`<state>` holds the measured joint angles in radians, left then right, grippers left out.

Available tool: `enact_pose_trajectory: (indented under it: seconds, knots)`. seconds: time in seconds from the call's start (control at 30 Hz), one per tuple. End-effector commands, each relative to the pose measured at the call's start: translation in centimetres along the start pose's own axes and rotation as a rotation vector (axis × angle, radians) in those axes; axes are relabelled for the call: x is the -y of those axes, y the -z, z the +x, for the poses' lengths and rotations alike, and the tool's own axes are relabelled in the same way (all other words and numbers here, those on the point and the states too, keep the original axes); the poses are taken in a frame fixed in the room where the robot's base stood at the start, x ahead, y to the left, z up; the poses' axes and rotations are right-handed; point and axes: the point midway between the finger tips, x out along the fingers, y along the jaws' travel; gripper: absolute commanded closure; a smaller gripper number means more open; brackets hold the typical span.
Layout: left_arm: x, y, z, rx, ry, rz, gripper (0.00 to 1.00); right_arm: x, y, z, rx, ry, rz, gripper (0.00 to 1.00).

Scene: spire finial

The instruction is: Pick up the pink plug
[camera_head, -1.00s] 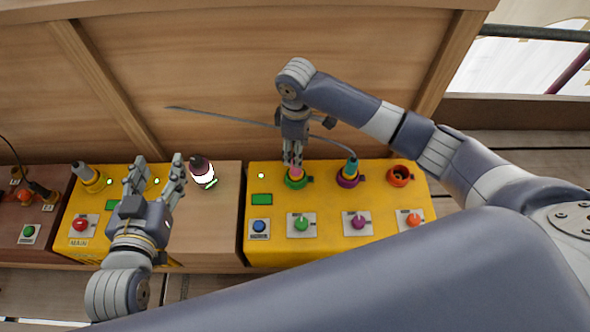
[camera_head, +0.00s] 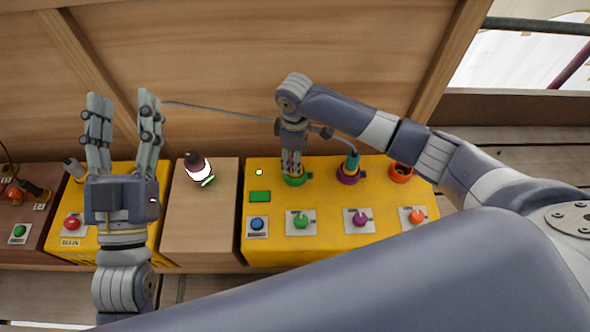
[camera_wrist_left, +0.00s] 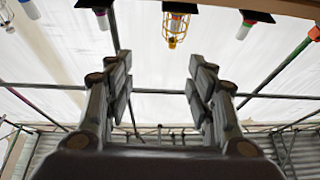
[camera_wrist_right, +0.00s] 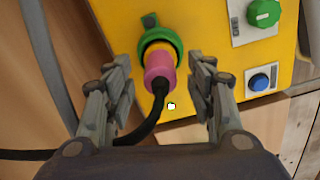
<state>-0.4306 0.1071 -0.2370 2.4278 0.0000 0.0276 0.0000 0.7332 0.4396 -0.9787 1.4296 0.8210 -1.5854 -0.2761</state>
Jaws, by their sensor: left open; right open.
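The pink plug (camera_wrist_right: 160,72) shows in the right wrist view, seated in a green socket ring (camera_wrist_right: 160,44) on the yellow panel, with a black cable trailing from its back. My right gripper (camera_wrist_right: 160,82) is open, with its fingers on either side of the plug and a gap visible on both sides. In the head view my right gripper (camera_head: 292,160) is over the green socket and mostly hides the plug. My left gripper (camera_head: 122,98) is open and empty, raised over the left yellow box; its wrist view (camera_wrist_left: 158,75) looks up at the ceiling.
The yellow panel (camera_head: 340,245) also carries a purple socket with a teal plug (camera_head: 351,162), an orange socket (camera_head: 400,172) and a row of knobs and a blue button. A dark-capped glowing lamp (camera_head: 197,168) stands on the wooden block between the boxes. A grey cable runs behind.

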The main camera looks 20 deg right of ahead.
Motion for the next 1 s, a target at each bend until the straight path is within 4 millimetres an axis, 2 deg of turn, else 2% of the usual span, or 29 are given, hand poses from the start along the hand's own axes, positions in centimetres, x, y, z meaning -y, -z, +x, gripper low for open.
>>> enact_pose_trajectory:
  seconds: [0.3, 0.47, 0.67, 0.77, 0.9, 1.0]
  knots:
    - [-0.6, 4.9, -0.8, -0.265, -0.011, -0.011, 0.50, 0.0, -0.1, 2.3, 0.001, 0.000, 0.000, 0.49]
    - [-0.6, 5.8, -1.0, -0.311, -0.013, -0.013, 0.50, 0.0, -0.1, 2.5, 0.001, -0.001, -0.001, 0.49]
    - [-0.7, 5.9, -1.0, -0.314, -0.013, -0.013, 0.50, 0.0, -0.1, 2.5, 0.001, 0.000, 0.000, 0.49]
    - [-0.6, 5.9, -1.0, -0.314, -0.013, -0.013, 0.50, 0.0, -0.1, 2.5, 0.001, 0.000, 0.000, 0.67]
    - [-0.6, 5.9, -1.0, -0.313, -0.013, -0.013, 0.50, 0.0, -0.1, 2.5, 0.001, 0.000, 0.000, 0.99]
    - [-0.6, 5.9, -1.0, -0.313, -0.013, -0.013, 0.50, 0.0, -0.1, 2.5, 0.000, -0.001, 0.000, 1.00]
